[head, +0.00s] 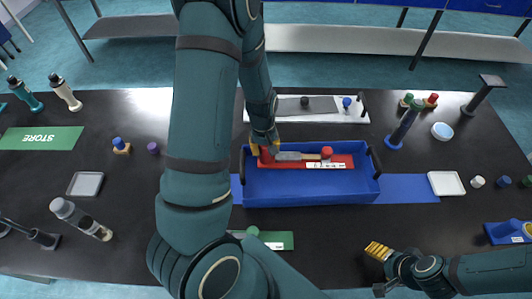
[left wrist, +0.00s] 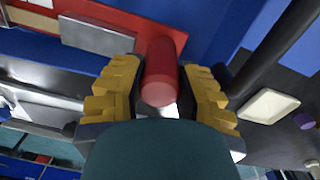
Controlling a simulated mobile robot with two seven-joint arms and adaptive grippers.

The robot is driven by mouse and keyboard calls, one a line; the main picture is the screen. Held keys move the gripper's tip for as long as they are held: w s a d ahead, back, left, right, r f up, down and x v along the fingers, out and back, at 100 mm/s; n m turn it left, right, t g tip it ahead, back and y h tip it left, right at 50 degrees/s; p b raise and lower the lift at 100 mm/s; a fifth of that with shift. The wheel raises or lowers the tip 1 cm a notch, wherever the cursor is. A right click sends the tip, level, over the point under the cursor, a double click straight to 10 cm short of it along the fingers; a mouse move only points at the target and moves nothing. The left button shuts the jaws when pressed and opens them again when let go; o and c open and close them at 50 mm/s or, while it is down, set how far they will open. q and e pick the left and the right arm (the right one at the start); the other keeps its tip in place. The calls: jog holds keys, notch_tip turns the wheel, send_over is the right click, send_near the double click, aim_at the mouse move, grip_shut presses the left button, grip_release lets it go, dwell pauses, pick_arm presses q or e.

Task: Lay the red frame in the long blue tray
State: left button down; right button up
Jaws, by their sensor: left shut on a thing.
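The red frame (head: 341,161) is a red plate with a grey metal piece, a white label and a red knob at each end. It is at the far side of the long blue tray (head: 310,187), inside its walls; I cannot tell whether it rests on the floor. My left gripper (head: 264,147) reaches down at the tray's far left corner, shut on the frame's left red knob. In the left wrist view, that knob (left wrist: 161,75) stands between the yellow fingers (left wrist: 160,92). My right gripper (head: 379,251) is low on the right, away from the tray; its finger gap is unclear.
Behind the tray lies a white board with a grey plate (head: 306,106). A blue mat (head: 410,188) shows beside the tray. White dishes (head: 447,183), a bottle (head: 80,218) and a green STORE mat (head: 40,138) are around. My left arm hides part of the table.

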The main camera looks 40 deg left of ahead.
pick_arm(q)
notch_tip(320, 180, down, 2)
jog(key=shift+f, duration=0.2)
pick_arm(e)
jog(key=shift+f, duration=0.3)
pick_arm(q)
jog(key=shift+f, duration=0.1)
pick_arm(e)
jog(key=shift+f, duration=0.1)
pick_arm(q)
jog(key=c, duration=0.7)
grip_release()
jog(key=shift+c, duration=0.2)
jog(key=shift+r, duration=0.35)
pick_arm(e)
jog(key=shift+r, duration=0.2)
pick_arm(q)
jog(key=r+p, duration=0.1)
jog(key=r, duration=0.5)
jog(key=r+p, duration=0.1)
jog(key=r, duration=0.4)
jog(key=shift+s+a+r, duration=0.15)
jog(key=shift+a+r, duration=0.05)
jog(key=shift+r, duration=0.15)
pick_arm(e)
notch_tip(320, 180, up, 3)
jog(key=shift+f, duration=0.15)
